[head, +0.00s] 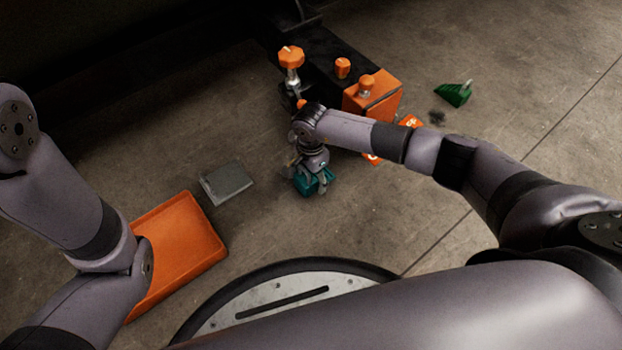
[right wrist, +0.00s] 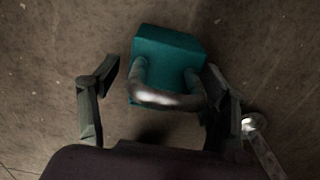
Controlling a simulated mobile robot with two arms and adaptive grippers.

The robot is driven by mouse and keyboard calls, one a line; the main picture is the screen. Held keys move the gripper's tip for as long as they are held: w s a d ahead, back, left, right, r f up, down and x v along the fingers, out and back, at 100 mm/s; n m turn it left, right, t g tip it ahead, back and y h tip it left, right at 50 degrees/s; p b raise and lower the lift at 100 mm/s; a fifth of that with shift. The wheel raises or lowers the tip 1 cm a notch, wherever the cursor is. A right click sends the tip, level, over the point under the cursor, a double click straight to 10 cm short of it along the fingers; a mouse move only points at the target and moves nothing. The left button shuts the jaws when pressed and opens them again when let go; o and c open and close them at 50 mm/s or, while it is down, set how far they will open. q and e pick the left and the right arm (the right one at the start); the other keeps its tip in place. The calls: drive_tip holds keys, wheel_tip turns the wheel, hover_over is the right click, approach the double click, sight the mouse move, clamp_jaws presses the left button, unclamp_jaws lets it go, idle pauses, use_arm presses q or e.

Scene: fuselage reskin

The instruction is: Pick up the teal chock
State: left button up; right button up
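The teal chock (head: 309,184) sits on the concrete floor near the middle of the head view, partly hidden by my right gripper (head: 312,178). In the right wrist view, the teal chock (right wrist: 168,52) has a bent grey metal handle (right wrist: 165,99) facing the camera. My right gripper (right wrist: 160,95) is open, with one finger on each side of the chock and handle. A gap shows at the left finger; the right finger is close to the chock, and I cannot tell whether it touches. My left arm is at the left edge of the head view; its gripper is not visible.
An orange tray (head: 180,245) and a grey plate (head: 226,182) lie left of the chock. An orange block (head: 373,95) and an orange-knobbed post (head: 291,61) stand at a dark beam behind it. A green wedge (head: 455,94) lies farther right.

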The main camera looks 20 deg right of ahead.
drive_tip(key=c, duration=1.3)
drive_tip(key=shift+c, duration=0.4)
drive_tip(key=shift+r, duration=0.1)
